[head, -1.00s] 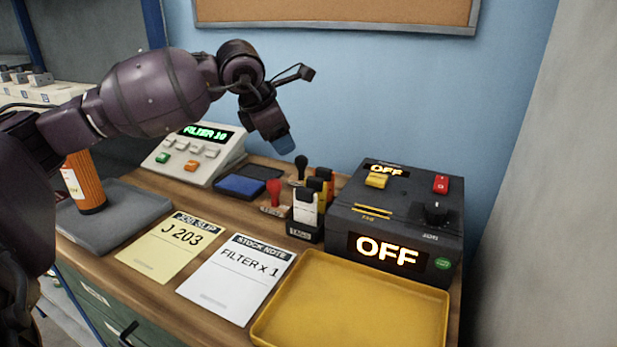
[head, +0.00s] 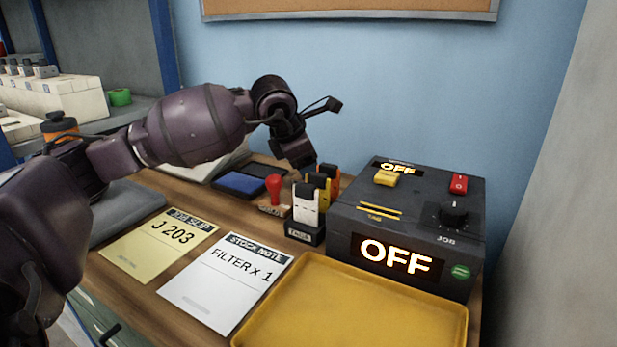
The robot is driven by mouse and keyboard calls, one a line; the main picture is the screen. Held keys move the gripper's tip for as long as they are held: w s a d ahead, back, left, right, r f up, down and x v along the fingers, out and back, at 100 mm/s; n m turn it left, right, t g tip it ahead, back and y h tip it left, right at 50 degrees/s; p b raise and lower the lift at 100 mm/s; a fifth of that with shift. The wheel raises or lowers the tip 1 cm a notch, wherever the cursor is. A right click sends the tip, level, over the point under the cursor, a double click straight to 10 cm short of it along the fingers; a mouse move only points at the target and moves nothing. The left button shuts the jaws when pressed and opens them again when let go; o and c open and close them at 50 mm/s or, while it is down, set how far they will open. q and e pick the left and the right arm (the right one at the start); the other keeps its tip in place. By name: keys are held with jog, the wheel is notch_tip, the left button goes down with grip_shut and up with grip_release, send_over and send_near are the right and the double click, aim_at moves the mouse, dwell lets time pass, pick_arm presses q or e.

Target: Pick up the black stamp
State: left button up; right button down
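My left gripper (head: 304,163) hangs fingers-down over the back of the bench, above and behind the red stamp (head: 274,187). Its fingertips are dark and blurred, so I cannot tell whether it is open or shut. The black stamp is not visible now; my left gripper covers the spot just right of and behind the red stamp where it stood. I cannot tell whether the gripper touches it. My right gripper is not in view.
A tag holder (head: 305,231) with white, yellow and orange pieces stands close to the gripper, beside the dark OFF machine (head: 350,218). A blue ink pad (head: 240,183) lies to the left. A yellow tray (head: 350,310), job slip (head: 160,245) and stock note (head: 225,283) lie in front.

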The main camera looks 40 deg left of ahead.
pick_arm(q)
jog(key=shift+r, duration=0.1)
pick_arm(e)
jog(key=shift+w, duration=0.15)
pick_arm(q)
jog(key=c, duration=1)
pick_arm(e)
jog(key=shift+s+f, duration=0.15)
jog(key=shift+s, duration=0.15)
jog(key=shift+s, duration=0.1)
pick_arm(q)
jog(key=shift+r, duration=0.1)
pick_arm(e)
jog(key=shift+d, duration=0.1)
pick_arm(q)
notch_tip(320, 180, up, 20)
jog(key=p, duration=0.3)
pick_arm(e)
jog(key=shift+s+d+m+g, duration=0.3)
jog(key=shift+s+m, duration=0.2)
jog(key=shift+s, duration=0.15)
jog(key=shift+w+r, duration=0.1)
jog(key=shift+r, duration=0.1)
